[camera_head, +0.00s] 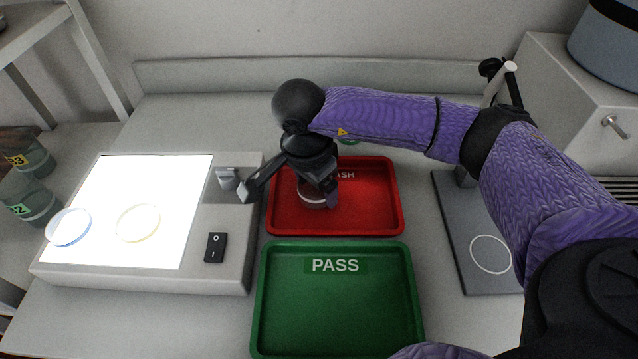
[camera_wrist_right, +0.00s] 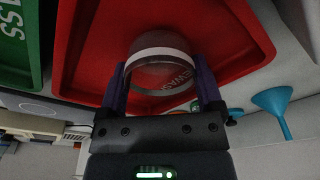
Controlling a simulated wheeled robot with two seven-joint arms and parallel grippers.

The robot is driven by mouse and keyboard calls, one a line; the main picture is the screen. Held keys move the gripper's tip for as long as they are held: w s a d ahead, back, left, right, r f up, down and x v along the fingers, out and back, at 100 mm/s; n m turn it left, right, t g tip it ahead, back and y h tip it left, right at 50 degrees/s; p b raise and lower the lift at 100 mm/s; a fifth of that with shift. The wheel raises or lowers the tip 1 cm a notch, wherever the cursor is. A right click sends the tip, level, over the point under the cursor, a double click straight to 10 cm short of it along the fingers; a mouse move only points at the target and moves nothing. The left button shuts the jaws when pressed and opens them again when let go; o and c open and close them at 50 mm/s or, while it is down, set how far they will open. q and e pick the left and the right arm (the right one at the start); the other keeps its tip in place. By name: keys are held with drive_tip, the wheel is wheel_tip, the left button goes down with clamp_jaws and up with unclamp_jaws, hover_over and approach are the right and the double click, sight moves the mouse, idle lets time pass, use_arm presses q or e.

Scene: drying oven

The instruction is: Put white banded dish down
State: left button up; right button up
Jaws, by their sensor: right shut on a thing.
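The white banded dish (camera_head: 312,196) is a clear round dish with a white band around its rim. It is between the fingers of my right gripper (camera_head: 322,190), which is shut on it, over the left half of the red tray (camera_head: 370,215). In the right wrist view the dish (camera_wrist_right: 160,62) shows between the two purple fingers, with the red tray (camera_wrist_right: 95,50) behind it. I cannot tell whether the dish touches the tray floor. The tray's lettering is partly hidden, ending in "ASH". My left gripper is not in view.
A green PASS tray (camera_head: 335,305) lies empty in front of the red one. A lit light panel (camera_head: 150,190) at left bears a blue-rimmed dish (camera_head: 68,227) and a yellow-rimmed dish (camera_head: 138,223). A dark stand base (camera_head: 465,235) is at right. A blue funnel (camera_wrist_right: 273,100) shows in the wrist view.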

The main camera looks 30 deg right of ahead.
sight(308, 189)
drive_tip(key=shift+f, duration=0.55)
drive_tip(key=o, duration=1)
drive_tip(key=shift+c, duration=0.2)
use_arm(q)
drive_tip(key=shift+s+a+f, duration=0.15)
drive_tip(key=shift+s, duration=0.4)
use_arm(e)
drive_tip(key=shift+o, duration=0.2)
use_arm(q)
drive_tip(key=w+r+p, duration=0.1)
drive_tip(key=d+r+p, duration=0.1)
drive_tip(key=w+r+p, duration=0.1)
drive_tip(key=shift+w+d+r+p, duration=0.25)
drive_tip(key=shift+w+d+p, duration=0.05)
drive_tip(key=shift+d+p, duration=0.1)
use_arm(e)
wheel_tip(308, 189, up, 12)
drive_tip(key=a, duration=0.1)
drive_tip(key=shift+s+a+r, duration=0.2)
drive_tip(key=shift+a, duration=0.15)
